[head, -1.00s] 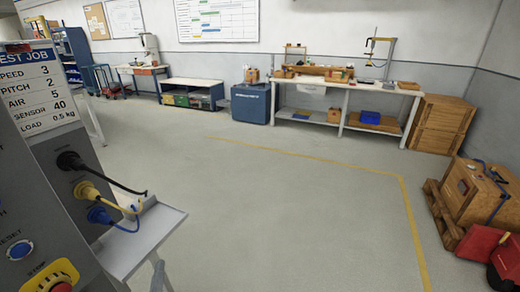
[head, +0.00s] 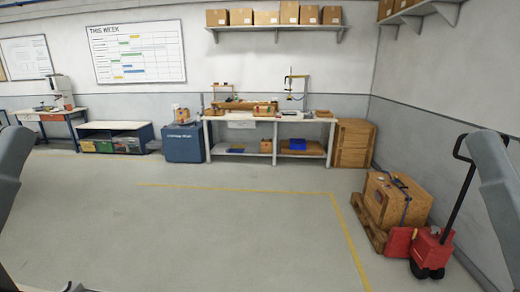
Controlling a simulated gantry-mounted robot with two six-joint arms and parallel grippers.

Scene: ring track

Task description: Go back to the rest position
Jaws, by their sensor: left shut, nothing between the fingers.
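My left gripper (head: 76,287) shows only as a small grey piece at the bottom edge of the head view, low on the left, and it is shut with nothing in it. A grey part of my left arm (head: 10,165) stands at the left edge. A grey link of my right arm (head: 497,185) comes in at the right edge; its gripper is out of the picture.
Open grey floor (head: 220,235) with a yellow line (head: 240,187) lies ahead.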

